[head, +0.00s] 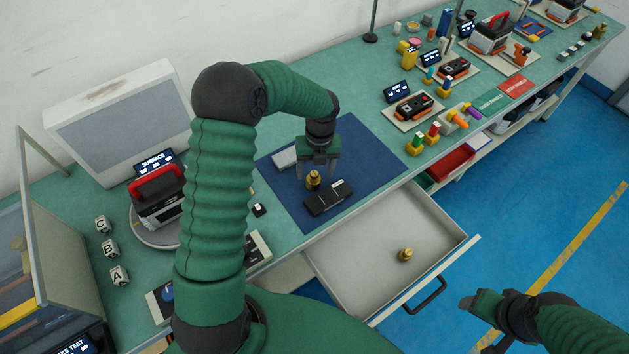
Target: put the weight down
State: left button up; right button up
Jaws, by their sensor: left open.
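A brass weight (313,181) stands upright on the dark blue mat (375,150). My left gripper (317,170) is right above it, open and pointing down, with its fingers apart; whether they touch the weight is hard to tell. A second brass weight (405,255) is in the open drawer (365,265) in front of the mat. My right gripper (468,302) is over the floor at the lower right, away from both weights; its jaws are too unclear to judge.
A black device (328,198) lies on the mat in front of the weight, and a light grey block (284,159) lies behind it. Lettered blocks (110,248) and a red-handled instrument (157,197) are at left. The mat's right part is clear.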

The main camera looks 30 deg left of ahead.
aim_at(314, 173)
pick_arm(q)
jog(key=f, duration=0.4)
jog(key=a+f, duration=0.1)
jog(key=f, duration=0.1)
jog(key=shift+w+f, duration=0.1)
jog(key=shift+w, duration=0.15)
jog(key=c, duration=0.3)
grip_shut()
